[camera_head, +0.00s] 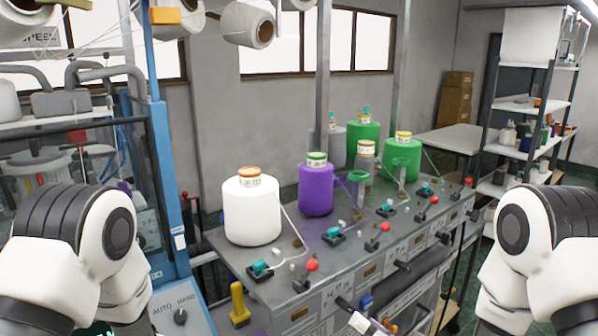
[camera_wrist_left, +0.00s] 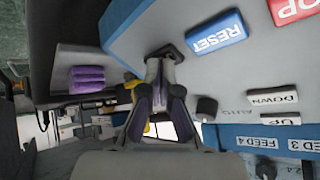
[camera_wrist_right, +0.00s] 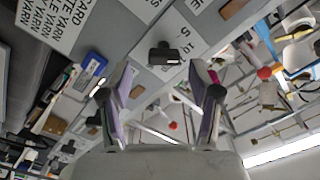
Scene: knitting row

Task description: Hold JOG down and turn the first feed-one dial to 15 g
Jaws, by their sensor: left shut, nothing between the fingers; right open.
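In the right wrist view a black dial (camera_wrist_right: 165,55) sits on the grey panel face beside printed numbers, 5 and 10 among them. My right gripper (camera_wrist_right: 163,78) is open, its fingers either side of the dial's near edge, apart from it as far as I can tell. In the head view the dial (camera_head: 343,303) is at the machine's front, just left of the right fingertips (camera_head: 370,324). In the left wrist view my left gripper (camera_wrist_left: 162,66) is shut and empty, its tips at a dark round fitting (camera_wrist_left: 168,50) on the control panel. No JOG label is readable; the tips may cover it.
The left panel carries a blue RESET button (camera_wrist_left: 215,36), a red STOP button (camera_wrist_left: 290,8), DOWN (camera_wrist_left: 272,97) and a black knob (camera_wrist_left: 207,108). A white yarn cone (camera_head: 250,212) and a purple one (camera_head: 316,190) stand on the ledge. A yellow handle (camera_head: 238,303) rises near the front.

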